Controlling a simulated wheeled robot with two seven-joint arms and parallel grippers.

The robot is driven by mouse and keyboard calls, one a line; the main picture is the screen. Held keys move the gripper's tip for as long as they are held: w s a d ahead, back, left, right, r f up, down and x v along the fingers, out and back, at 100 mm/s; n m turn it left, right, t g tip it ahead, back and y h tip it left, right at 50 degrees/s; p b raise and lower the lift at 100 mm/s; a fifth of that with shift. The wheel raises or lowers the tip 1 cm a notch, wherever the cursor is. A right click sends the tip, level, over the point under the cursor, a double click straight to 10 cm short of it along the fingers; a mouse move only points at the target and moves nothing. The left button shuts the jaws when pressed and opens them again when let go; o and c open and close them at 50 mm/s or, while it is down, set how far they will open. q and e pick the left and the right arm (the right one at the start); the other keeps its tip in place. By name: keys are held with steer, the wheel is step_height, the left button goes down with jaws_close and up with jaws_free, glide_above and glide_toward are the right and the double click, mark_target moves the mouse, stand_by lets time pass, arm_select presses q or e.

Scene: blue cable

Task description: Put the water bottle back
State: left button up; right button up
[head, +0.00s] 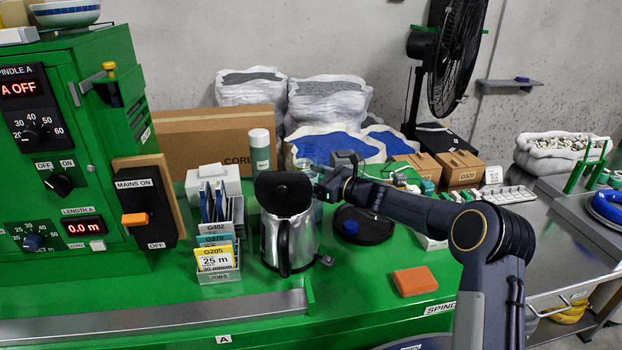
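A clear, bluish see-through object (307,168), which looks like a water bottle, stands upright behind the steel kettle (294,232); its lower part is mostly hidden. A grey-green bottle (260,155) with a pale cap stands to its left, partly behind the kettle's raised black lid. My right gripper (323,188) reaches in from the right, with its tips at the clear object's right side. The fingers are small and dark, so I cannot tell whether they grip it. My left gripper is not in view.
A black round plate (364,225) with a blue cap on it lies right of the kettle. An orange block (415,281) is near the front edge. A card holder (216,262) stands left. Cardboard boxes (460,168) and bags (330,105) line the back. A wall shelf (505,84) is at right.

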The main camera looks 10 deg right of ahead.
steer(key=shift+f, duration=0.35)
steer(key=shift+f, duration=0.15)
steer(key=o, duration=1.6)
